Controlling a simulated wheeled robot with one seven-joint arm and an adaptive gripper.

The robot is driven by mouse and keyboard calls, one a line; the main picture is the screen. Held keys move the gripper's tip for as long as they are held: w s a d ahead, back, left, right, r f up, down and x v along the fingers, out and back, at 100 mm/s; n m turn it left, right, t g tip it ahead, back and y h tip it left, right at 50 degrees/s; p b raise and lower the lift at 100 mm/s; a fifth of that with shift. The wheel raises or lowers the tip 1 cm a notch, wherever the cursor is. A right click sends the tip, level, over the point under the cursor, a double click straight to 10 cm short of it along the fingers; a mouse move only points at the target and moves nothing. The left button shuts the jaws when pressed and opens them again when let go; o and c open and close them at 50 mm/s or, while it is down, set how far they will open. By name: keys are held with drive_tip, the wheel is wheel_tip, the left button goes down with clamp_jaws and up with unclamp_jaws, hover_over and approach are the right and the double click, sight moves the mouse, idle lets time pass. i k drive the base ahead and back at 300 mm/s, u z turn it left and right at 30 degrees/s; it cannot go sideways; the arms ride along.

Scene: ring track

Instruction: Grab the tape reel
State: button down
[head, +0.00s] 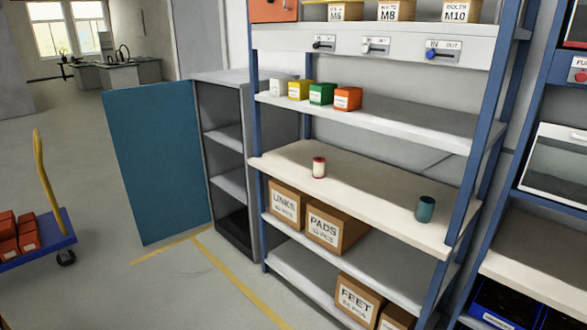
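Two small round objects stand apart on the cream-coloured middle shelf (365,190) of the blue-framed rack. One is a white cylinder with red ends (318,168), spool-like in shape, left of the shelf's middle. The other is a teal cylinder (425,210) near the shelf's right end, with a darker top. I cannot tell for sure which is the tape reel; the red-and-white one looks more like a reel. My gripper is not in view.
Small coloured boxes (321,94) line the shelf above. Cartons (325,229) sit below. A grey cabinet (227,150) stands left with its teal door (156,160) open. A blue trolley (45,240) with red boxes is at far left. Floor between trolley and rack is clear.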

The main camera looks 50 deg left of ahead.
sight(318, 166)
drive_tip(key=u, duration=1.5)
drive_tip(key=k, duration=0.65)
drive_tip(key=u, duration=0.8)
drive_tip(key=i, duration=0.95)
drive_tip(key=u, duration=0.85)
drive_tip(key=i, duration=1.45)
drive_tip(key=z, duration=1)
drive_tip(key=i, duration=0.9)
drive_tip(key=z, duration=0.8)
